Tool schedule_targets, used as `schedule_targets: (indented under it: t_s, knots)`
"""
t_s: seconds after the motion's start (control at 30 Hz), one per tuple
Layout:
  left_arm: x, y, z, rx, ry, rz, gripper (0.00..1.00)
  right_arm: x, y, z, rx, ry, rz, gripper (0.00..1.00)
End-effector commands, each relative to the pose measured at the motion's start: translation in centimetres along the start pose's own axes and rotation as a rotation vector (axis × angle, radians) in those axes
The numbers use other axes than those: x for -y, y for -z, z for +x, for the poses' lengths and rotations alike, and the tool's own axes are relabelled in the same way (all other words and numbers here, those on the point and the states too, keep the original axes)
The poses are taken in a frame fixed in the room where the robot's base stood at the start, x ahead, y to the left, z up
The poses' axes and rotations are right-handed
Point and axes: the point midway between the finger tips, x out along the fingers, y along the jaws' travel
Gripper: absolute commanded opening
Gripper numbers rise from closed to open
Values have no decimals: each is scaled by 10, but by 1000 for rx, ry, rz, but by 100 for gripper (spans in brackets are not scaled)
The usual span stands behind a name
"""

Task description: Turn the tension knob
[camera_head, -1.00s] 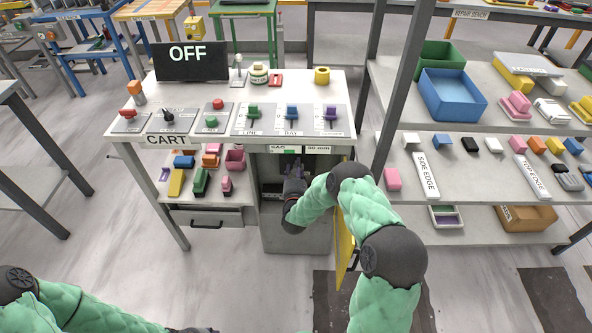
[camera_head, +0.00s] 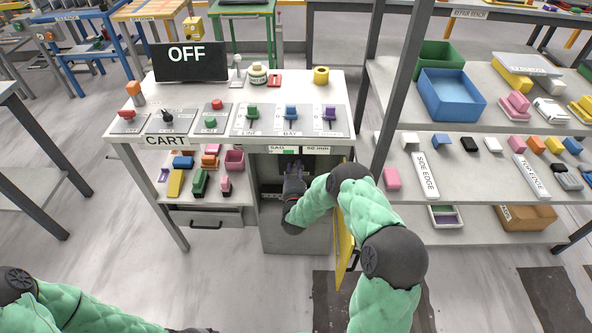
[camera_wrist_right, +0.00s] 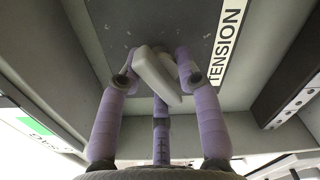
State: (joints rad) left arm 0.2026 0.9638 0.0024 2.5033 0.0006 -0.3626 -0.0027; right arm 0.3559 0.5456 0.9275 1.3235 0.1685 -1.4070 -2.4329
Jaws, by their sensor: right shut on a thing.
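The tension knob (camera_wrist_right: 158,74) is a pale grey, bar-shaped handle on a dark panel, beside the upright TENSION label (camera_wrist_right: 226,45). In the wrist view it sits slanted between the purple fingers. My right gripper (camera_wrist_right: 154,72) is shut on the knob, with its fingers around the bar. In the head view my right gripper (camera_head: 292,167) reaches into the open cabinet (camera_head: 297,238) under the cart top, and the knob cannot be made out there. My left arm shows only at the lower left edge; its gripper is out of view.
A yellow door (camera_head: 344,245) stands open just right of the cabinet, close to my right forearm. A SAG readout (camera_head: 283,150) is above the opening. The cart top (camera_head: 205,100) carries switches, sliders and a black OFF display (camera_head: 190,61). Shelves (camera_head: 455,170) stand at right.

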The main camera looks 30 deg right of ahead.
Motion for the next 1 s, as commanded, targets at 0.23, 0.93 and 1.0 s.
schedule_targets:
  t_s: [0.23, 0.93, 1.0]
  knots:
    - [0, 0, 0, 0, 0, 0, 40, -8, -2, 2, -1, -17, 236, 2]
    - [0, 0, 0, 0, 0, 0, 40, -9, -8, 4, -1, -24, 901, 2]
    - [0, 0, 0, 0, 0, 0, 40, -9, -8, 4, -2, -24, 967, 2]
